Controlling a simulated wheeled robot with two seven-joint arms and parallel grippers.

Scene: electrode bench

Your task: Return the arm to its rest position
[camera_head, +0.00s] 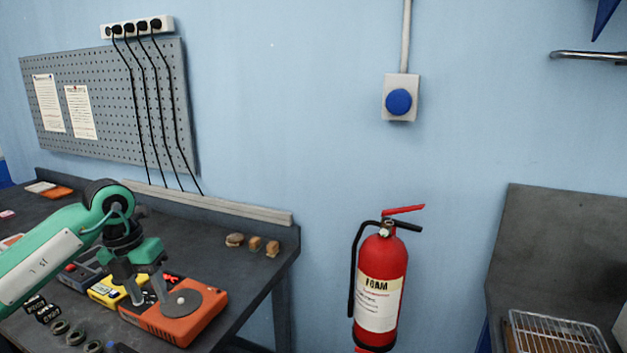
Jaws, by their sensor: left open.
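My left arm comes in from the left, green and white, over the dark bench (215,233). My left gripper (149,297) points down and is open, its fingertips above or beside the orange device (192,325) with a round grey disc on top. I cannot tell whether the fingertips touch it. Nothing shows between the fingers. My right gripper is not in view.
A yellow device (104,292) sits behind the gripper. Several dark rings (76,336) lie at the front. Small brown blocks (255,244) lie near the bench's right end. A red fire extinguisher (381,287) stands right of the bench; a wire rack (556,335) is far right.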

